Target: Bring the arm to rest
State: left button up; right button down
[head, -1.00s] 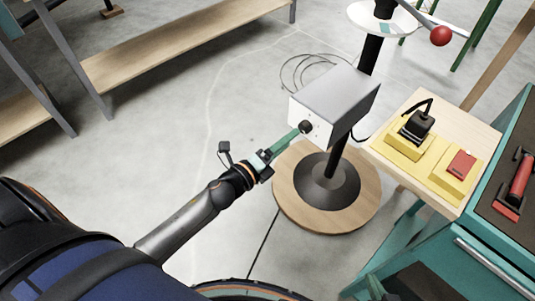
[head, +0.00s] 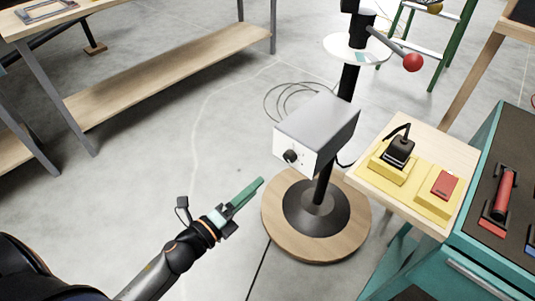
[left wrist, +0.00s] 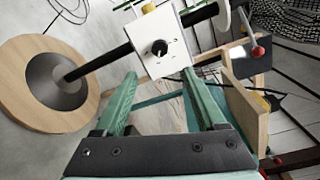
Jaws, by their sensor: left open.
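My left gripper (head: 248,191) has green fingers and reaches in from the lower left in the head view. It is over the floor, left of the round wooden base, and apart from the grey box. In the left wrist view its two fingers (left wrist: 160,82) stand apart with nothing between them. The grey box (head: 318,125) with a black knob (head: 290,156) is mounted on a black post. The knob also shows in the left wrist view (left wrist: 159,47), beyond the fingertips. My right gripper is not in view.
The round wooden base (head: 345,240) stands on the floor. At right, a wooden board (head: 430,140) carries a yellow block (head: 385,170) with a black device, beside a teal cabinet (head: 485,245). A red ball-ended lever (head: 413,62) sticks out above. Floor at left is clear up to a bench (head: 170,65).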

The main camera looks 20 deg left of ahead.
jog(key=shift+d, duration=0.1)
pick_arm(q)
jog(key=s+d+f+n+g+y, duration=0.1)
jog(key=s+d+f+n+g, duration=0.4)
jog(key=n, duration=0.6)
jog(key=s+d+f+n+g+y, duration=0.1)
jog(key=s+f+n+g, duration=0.1)
jog(key=s+f+n, duration=0.7)
jog(key=a+r+n+y+p, duration=0.1)
jog(key=a+r+n+p, duration=0.2)
jog(key=r+p, duration=1.1)
jog(key=p, duration=0.3)
jog(key=shift+w+r, duration=0.25)
jog(key=shift+w, duration=0.15)
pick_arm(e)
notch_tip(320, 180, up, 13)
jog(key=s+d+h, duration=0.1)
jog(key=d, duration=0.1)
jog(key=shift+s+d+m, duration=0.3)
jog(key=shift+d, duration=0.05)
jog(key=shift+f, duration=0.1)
